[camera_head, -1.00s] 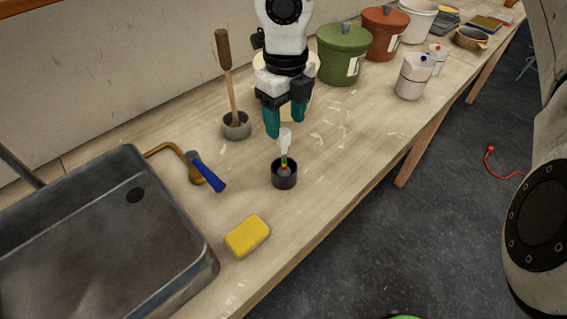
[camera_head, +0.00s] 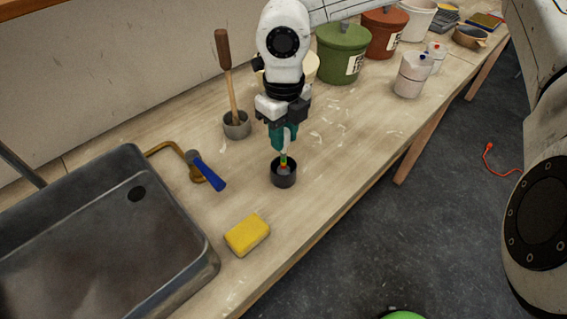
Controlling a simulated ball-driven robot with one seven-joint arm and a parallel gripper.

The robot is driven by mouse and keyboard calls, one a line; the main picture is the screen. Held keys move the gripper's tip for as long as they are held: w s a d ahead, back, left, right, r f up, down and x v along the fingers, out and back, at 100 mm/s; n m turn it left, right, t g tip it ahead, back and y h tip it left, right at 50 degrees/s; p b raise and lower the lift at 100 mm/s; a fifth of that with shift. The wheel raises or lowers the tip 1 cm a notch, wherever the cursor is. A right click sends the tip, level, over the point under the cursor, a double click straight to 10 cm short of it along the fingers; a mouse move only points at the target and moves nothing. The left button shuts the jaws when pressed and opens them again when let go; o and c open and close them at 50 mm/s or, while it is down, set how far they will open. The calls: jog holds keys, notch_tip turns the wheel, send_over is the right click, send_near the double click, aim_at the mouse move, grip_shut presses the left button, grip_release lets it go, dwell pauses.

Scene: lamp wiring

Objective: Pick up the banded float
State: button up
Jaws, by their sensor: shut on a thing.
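The banded float (camera_head: 283,162) stands upright in a small dark round cup (camera_head: 284,179) on the wooden bench. Its green, yellow and red bands show just above the cup's rim. Its white top is mostly hidden between the fingers. My gripper (camera_head: 283,146) points down over the cup, with its teal fingers shut on the top of the float. The float's lower end is inside the cup.
A yellow sponge (camera_head: 247,235) lies in front of the cup. A metal sink (camera_head: 100,240) and a brass tap with a blue handle (camera_head: 208,172) are at left. A wooden-handled tool stands in a grey pot (camera_head: 237,126). Lidded green (camera_head: 341,55) and terracotta (camera_head: 385,32) pots stand behind.

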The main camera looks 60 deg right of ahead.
grip_shut()
